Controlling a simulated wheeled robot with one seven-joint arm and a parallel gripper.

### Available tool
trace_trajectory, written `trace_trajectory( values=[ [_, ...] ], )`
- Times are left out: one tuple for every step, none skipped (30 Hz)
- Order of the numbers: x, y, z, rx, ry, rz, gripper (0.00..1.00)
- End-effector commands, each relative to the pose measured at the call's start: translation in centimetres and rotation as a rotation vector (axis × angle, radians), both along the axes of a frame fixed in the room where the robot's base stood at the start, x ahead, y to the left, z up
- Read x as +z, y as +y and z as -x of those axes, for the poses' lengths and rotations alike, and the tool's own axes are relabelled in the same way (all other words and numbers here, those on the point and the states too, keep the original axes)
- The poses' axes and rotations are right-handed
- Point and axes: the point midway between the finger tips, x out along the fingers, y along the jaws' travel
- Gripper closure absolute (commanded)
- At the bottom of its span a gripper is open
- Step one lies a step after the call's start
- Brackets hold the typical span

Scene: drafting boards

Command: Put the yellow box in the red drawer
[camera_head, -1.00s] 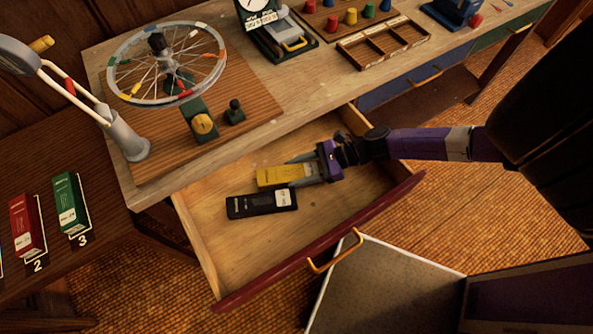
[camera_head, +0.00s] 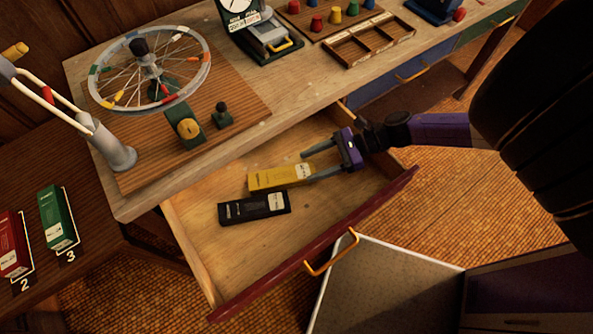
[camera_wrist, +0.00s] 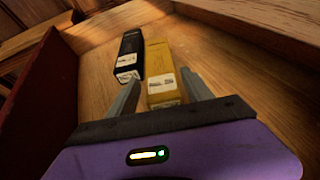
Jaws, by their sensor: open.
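The yellow box (camera_head: 278,177) lies flat inside the open red-fronted drawer (camera_head: 322,254), beside a black box (camera_head: 255,207). My purple gripper (camera_head: 307,165) is inside the drawer at the right end of the yellow box, its jaws spread apart. In the wrist view the open fingers (camera_wrist: 160,95) stand on either side of the near end of the yellow box (camera_wrist: 163,72), with the black box (camera_wrist: 131,55) to its left. Whether a finger touches the box I cannot tell.
A wheel (camera_head: 150,68) on a wooden board stands on the bench above the drawer. Red (camera_head: 12,243) and green (camera_head: 58,217) boxes stand on the left table. A sorting tray (camera_head: 368,40) is at the back. The drawer's right part has bare floor.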

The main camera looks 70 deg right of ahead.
Motion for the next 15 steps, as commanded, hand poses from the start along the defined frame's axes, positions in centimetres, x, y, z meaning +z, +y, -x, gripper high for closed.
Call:
trace_trajectory(
  values=[
    [0.2, -0.6, 0.8, -0.002, 0.001, 0.003, 0.41],
    [0.4, -0.8, 1.2, -0.002, 0.001, 0.002, 0.41],
    [0.6, -1.1, 1.6, -0.002, 0.001, 0.002, 0.41],
    [0.8, -1.3, 1.9, -0.001, 0.001, 0.001, 0.41],
    [0.9, -1.4, 2.2, -0.001, 0.001, 0.001, 0.41],
    [1.1, -1.6, 2.5, 0.000, 0.000, 0.000, 0.41],
    [1.2, -1.7, 2.7, 0.000, 0.000, 0.000, 0.41],
    [1.3, -1.8, 2.9, 0.000, 0.000, 0.000, 0.41],
    [1.4, -2.0, 3.0, 0.001, 0.000, 0.000, 0.41],
    [1.5, -2.0, 3.1, 0.001, 0.000, 0.000, 0.41],
    [1.6, -2.1, 3.2, 0.001, 0.000, 0.000, 0.41],
    [1.6, -2.1, 3.3, 0.001, 0.000, 0.000, 0.41],
    [1.6, -2.1, 3.3, 0.002, 0.000, -0.001, 0.41],
    [1.6, -2.1, 3.3, 0.002, 0.000, -0.001, 0.41],
    [1.7, -2.1, 3.3, 0.002, 0.000, -0.001, 0.41]
  ],
)
